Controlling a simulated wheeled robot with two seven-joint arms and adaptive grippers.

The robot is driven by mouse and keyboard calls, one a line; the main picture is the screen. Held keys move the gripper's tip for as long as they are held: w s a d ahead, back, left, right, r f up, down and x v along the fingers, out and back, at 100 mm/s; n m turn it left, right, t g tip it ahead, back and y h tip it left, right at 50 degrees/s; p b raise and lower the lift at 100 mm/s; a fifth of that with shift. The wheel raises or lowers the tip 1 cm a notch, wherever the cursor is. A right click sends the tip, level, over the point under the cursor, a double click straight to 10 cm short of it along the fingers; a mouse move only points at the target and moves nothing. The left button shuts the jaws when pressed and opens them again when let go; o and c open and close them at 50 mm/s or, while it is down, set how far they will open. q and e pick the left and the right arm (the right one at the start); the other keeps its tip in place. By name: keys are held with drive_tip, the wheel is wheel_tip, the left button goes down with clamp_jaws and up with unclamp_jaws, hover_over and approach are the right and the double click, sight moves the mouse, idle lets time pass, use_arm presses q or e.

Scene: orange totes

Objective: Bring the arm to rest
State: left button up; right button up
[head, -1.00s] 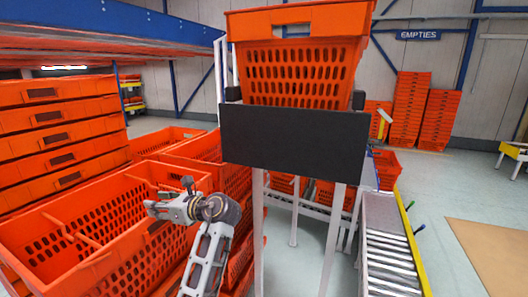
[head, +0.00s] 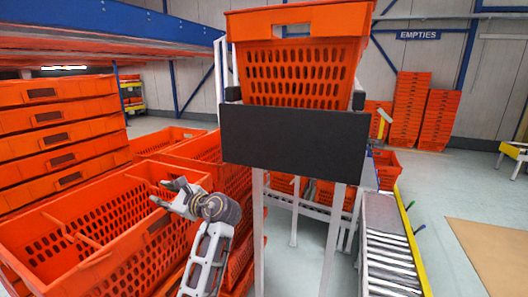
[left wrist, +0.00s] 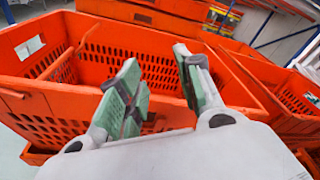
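My left gripper (head: 158,191) is in the left half of the head view, over the near right wall of an open orange tote (head: 120,255). In the left wrist view its two green-padded fingers (left wrist: 157,58) stand apart with nothing between them. The same tote (left wrist: 55,100) lies beyond and below the fingers there. I cannot tell whether the gripper touches the tote's rim. My right gripper is in neither view.
A dark panel on white posts (head: 295,143) stands right of the gripper, with an orange tote (head: 305,70) above it. Stacked totes (head: 60,130) stand at the left. A roller conveyor (head: 385,240) runs at the right. Open floor (head: 435,195) lies beyond it.

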use_arm(q)
drive_tip(key=w+d+f+n+t+h, duration=0.7)
drive_tip(key=w+d+f+h, duration=0.5)
drive_tip(key=w+d+f, duration=0.45)
drive_tip(key=s+d+f+n+g+h, duration=0.2)
drive_tip(key=s+f+n, duration=0.1)
drive_tip(key=f, duration=1.1)
drive_tip(key=s+d+f+n+g+h, duration=0.1)
drive_tip(key=s+d+f+n+h, duration=0.1)
drive_tip(key=f, duration=1.3)
drive_tip(key=s+a+f+n+g+b, duration=0.1)
drive_tip(key=s+a+f+n+g, duration=0.2)
drive_tip(key=s+f, duration=1.15)
drive_tip(key=s+a+f+g+b, duration=0.1)
drive_tip(key=s+a+f+g, duration=0.35)
drive_tip(key=s+f, duration=1)
drive_tip(key=s+a+f+g, duration=0.1)
drive_tip(key=s+a+f, duration=0.2)
drive_tip(key=s, duration=1)
drive_tip(key=s+a+f+g+y+b, duration=0.1)
drive_tip(key=s+a+f, duration=0.2)
drive_tip(key=s+f, duration=0.5)
drive_tip(key=s+a+f+g+b, duration=0.1)
drive_tip(key=s+a+f, duration=0.3)
drive_tip(key=s, duration=1.4)
drive_tip(key=shift+f+g+y, duration=0.3)
drive_tip(key=shift+f+g, duration=0.15)
drive_tip(key=shift+f, duration=0.3)
drive_tip(key=shift+a, duration=0.1)
